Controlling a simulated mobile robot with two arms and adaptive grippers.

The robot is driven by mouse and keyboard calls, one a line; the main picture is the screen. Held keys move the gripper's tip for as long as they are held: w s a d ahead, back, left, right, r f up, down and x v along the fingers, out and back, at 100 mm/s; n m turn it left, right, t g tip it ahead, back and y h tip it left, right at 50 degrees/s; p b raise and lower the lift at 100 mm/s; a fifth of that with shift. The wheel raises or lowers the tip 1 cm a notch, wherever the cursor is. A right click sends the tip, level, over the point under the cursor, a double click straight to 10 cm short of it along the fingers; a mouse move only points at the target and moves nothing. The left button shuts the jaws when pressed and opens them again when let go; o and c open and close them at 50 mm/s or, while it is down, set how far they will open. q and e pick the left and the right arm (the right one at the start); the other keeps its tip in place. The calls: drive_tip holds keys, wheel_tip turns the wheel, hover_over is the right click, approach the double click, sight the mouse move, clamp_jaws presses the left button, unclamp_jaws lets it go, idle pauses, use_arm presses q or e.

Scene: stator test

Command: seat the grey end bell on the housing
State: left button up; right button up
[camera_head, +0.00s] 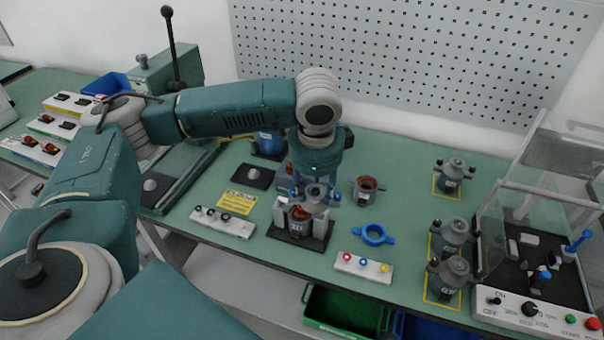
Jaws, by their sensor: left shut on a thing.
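My left gripper (316,194) points down over the middle of the table, with blue fingertips. It is shut on the grey end bell (317,198), a small grey cap. The housing (298,227) stands below it on a black fixture plate (318,242), with copper windings showing inside. The end bell is over the right part of the housing's top in this view. I cannot tell whether the two touch. My left arm hides the area behind the gripper. My right gripper is not in view.
A blue ring (374,235) and a white strip with coloured buttons (363,268) lie to the right. An open housing (367,190) stands behind. Several assembled units, one here (446,276), stand in yellow squares near a clear-guarded test station (530,310). A white strip with black rings (223,221) lies left.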

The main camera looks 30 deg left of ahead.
use_arm(q)
drive_tip(key=a+m, duration=0.1)
drive_tip(key=w+a, duration=0.1)
drive_tip(key=a, duration=0.1)
drive_tip(key=a+m, duration=0.1)
drive_tip(key=a, duration=0.1)
drive_tip(key=shift+w+a+f+m, duration=0.1)
drive_tip(key=shift+w+f+m, duration=0.2)
drive_tip(key=shift+w+f, duration=0.05)
drive_tip(key=shift+f+b, duration=0.6)
drive_tip(key=shift+b, duration=0.2)
drive_tip(key=shift+f+b, duration=0.6)
drive_tip(key=shift+b, duration=0.2)
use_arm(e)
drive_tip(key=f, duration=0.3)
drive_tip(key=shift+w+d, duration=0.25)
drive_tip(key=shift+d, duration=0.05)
use_arm(q)
drive_tip(key=shift+r, duration=0.1)
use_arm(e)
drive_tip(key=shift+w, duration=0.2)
use_arm(q)
drive_tip(key=shift+f, duration=0.2)
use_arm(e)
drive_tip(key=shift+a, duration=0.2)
